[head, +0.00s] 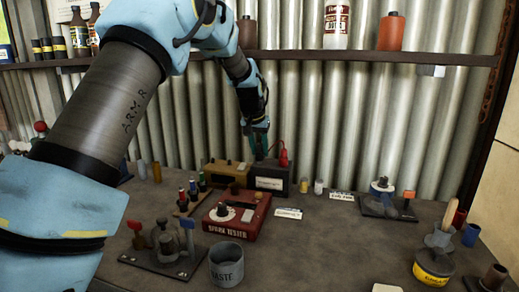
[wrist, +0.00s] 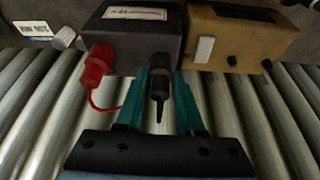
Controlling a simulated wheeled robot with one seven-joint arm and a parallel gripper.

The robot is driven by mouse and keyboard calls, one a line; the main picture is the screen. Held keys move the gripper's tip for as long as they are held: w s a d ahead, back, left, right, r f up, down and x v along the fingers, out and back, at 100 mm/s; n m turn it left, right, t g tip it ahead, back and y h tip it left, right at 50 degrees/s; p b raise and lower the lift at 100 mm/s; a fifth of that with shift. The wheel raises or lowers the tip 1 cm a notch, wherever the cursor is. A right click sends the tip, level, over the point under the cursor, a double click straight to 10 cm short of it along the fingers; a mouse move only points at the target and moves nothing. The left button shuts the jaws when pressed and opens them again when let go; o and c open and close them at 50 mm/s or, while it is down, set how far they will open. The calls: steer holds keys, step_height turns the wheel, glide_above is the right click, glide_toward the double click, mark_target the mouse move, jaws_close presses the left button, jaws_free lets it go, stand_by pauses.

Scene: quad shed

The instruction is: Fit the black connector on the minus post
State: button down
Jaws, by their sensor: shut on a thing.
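The black connector (wrist: 158,84) is between the teal fingers of my gripper (wrist: 162,76), with its thin tail pointing back toward the wrist. My gripper (head: 260,150) is shut on it, over the back of the dark battery box (head: 270,178). In the wrist view the connector overlaps the near corner of the battery box (wrist: 140,35). The minus post is hidden, and I cannot tell whether the connector touches it. The red connector (head: 283,158) stands at the box's other back corner; it also shows in the wrist view (wrist: 97,62), with a red lead.
A tan box (head: 228,173) stands right beside the battery box. A red spark tester (head: 230,214) and a white label (head: 288,213) lie in front. The corrugated wall (head: 330,110) is close behind, with a shelf (head: 400,57) above.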

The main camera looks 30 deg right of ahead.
steer(key=shift+f+b, duration=0.3)
steer(key=shift+f, duration=0.25)
stand_by(0.4)
steer(key=shift+c, duration=0.2)
jaws_free()
stand_by(0.5)
steer(key=shift+r, duration=0.1)
